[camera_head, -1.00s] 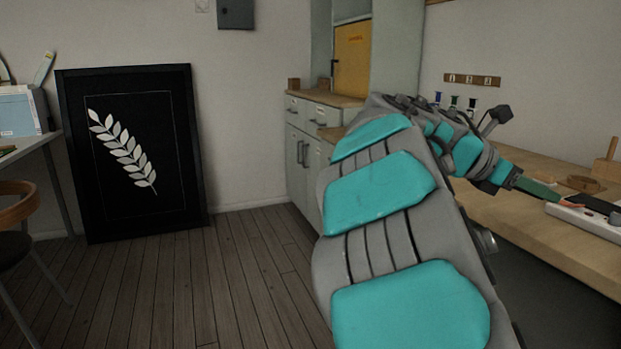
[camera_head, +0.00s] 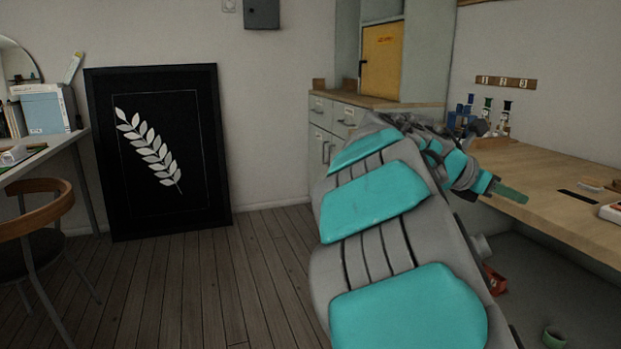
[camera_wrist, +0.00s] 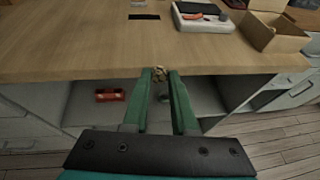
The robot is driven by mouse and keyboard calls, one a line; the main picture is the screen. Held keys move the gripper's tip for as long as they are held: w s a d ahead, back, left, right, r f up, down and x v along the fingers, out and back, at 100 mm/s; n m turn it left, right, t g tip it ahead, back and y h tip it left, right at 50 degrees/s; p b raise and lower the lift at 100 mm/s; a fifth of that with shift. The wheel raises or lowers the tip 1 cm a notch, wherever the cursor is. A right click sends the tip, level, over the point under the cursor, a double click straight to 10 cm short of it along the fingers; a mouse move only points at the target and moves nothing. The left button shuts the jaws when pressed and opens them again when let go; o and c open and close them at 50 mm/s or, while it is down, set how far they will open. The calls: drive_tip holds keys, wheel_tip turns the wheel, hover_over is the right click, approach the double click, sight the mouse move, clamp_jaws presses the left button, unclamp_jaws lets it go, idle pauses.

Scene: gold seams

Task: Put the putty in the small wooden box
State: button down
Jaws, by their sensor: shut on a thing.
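My gripper (camera_wrist: 160,78) has two green fingers and is shut on a small lumpy brown piece, seemingly the putty (camera_wrist: 160,72), at its fingertips. In the wrist view the gripper is before the front edge of the workbench. In the head view my gripper (camera_head: 511,194) shows at the right over the bench edge; the putty cannot be made out there. A small open wooden box (camera_wrist: 271,38) stands on the bench at the upper right of the wrist view, apart from the gripper. The inside of the box shows only in part.
The workbench (camera_wrist: 75,50) has much bare top. A white tray (camera_wrist: 205,18) with an orange-handled tool sits left of the box, near a dark strip (camera_wrist: 144,17). Below the top are a red object (camera_wrist: 113,95) and a green cup (camera_head: 553,338). A chair (camera_head: 45,215) stands left.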

drive_tip(key=w+a+f+n+t+y, duration=0.3)
drive_tip(key=w+a+f+n+t, duration=0.4)
drive_tip(key=w+a+f, duration=0.4)
drive_tip(key=w+a+f+n+t+y, duration=0.1)
drive_tip(key=a+f+n+t+y, duration=0.1)
drive_tip(key=a, duration=0.5)
drive_tip(key=w+a+f+n+t+y+p, duration=0.1)
drive_tip(key=w+a+f+n+t+y, duration=0.1)
drive_tip(key=a+f+n+y, duration=0.2)
drive_tip(key=a+f, duration=0.3)
drive_tip(key=a, duration=0.1)
drive_tip(key=shift+w, duration=0.15)
